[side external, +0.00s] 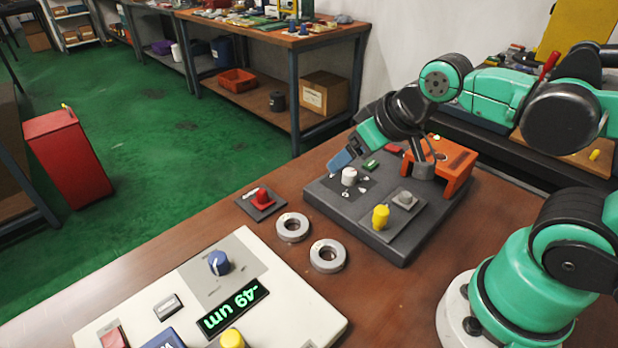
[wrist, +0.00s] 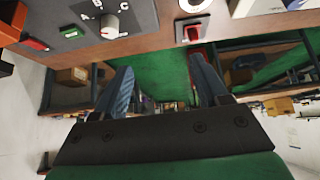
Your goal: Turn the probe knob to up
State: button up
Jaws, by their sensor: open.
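A white knob (side external: 349,177) with small white marks around it stands on the dark grey fixture (side external: 325,202). The wrist view shows this knob (wrist: 109,24) at the upper left, with a dark pointer line on it. A blue knob (side external: 219,262) with a white pointer is on the pale console (side external: 135,312). I cannot read which knob is labelled probe. My gripper (side external: 340,160) is above the fixture beside the white knob, tilted and not around it. In the wrist view my gripper (wrist: 160,75) has its two blue fingers apart with nothing between them.
The fixture also carries a yellow knob (side external: 380,217), a grey button (side external: 405,199), a green button (side external: 370,165) and an orange bridge (side external: 450,158). The console display (side external: 234,307) reads -49 um.

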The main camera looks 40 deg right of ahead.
jog(key=w+a+r+m+g+y, duration=0.1)
jog(key=w+a+m+g, duration=0.15)
jog(key=a, duration=0.25)
jog(key=m+g, duration=0.4)
jog(key=m, duration=0.5)
send_over(218, 257)
jog(key=shift+n+h, duration=0.25)
jog(key=shift+h, duration=0.05)
jog(key=f, duration=0.5)
jog(key=shift+d+f, duration=0.1)
jog(key=shift+d, duration=0.1)
jog(key=shift+a+f, duration=0.2)
jog(key=shift+f, duration=2.75)
jog(key=shift+c, duration=0.2)
grip_shut()
